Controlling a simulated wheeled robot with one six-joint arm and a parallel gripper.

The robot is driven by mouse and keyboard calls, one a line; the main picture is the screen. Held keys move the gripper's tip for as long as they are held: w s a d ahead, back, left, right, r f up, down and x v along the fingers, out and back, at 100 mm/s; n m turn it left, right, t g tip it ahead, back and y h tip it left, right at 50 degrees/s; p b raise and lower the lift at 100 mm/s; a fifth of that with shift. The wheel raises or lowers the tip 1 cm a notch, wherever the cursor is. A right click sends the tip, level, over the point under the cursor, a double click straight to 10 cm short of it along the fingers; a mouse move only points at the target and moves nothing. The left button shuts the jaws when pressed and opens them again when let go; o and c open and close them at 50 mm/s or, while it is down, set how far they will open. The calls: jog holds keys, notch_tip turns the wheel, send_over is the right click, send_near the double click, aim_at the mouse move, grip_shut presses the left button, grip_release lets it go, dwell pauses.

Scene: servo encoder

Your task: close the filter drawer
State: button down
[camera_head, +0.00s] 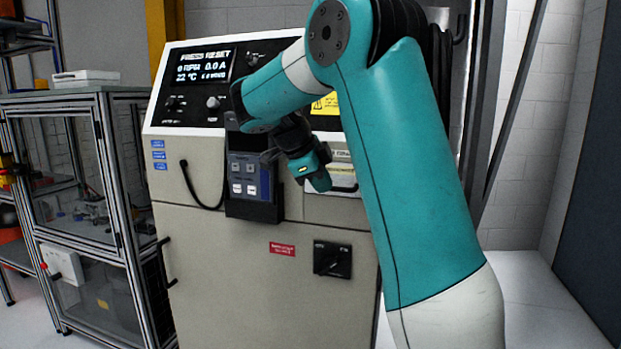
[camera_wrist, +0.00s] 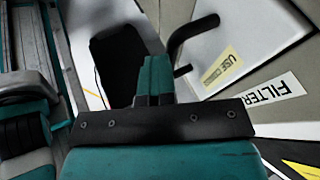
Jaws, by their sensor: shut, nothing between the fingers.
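The filter drawer (camera_head: 331,208) is a pale front with a dark handle (camera_head: 344,189), on the upper right of the cabinet's front. My arm and gripper partly cover it in the head view. In the wrist view the white drawer front (camera_wrist: 240,30) shows at the upper right, with a dark bent handle (camera_wrist: 192,38) and a yellowish label. A FILTER label (camera_wrist: 270,94) is on the panel beside it. I cannot tell how far the drawer stands out. My gripper (camera_head: 321,180) is shut and empty, in front of the drawer's left part. Its fingers (camera_wrist: 155,80) appear left of the handle; contact is unclear.
The cabinet (camera_head: 220,270) has a display panel (camera_head: 205,65) on top and a blue control box (camera_head: 248,178) left of the drawer. A rotary switch (camera_head: 332,259) sits below the drawer. A glass-sided frame cabinet (camera_head: 75,180) stands at left. Open floor shows at right.

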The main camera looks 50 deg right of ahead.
jog(key=a+r+p, duration=0.4)
jog(key=a+r, duration=0.5)
jog(key=shift+r, duration=0.1)
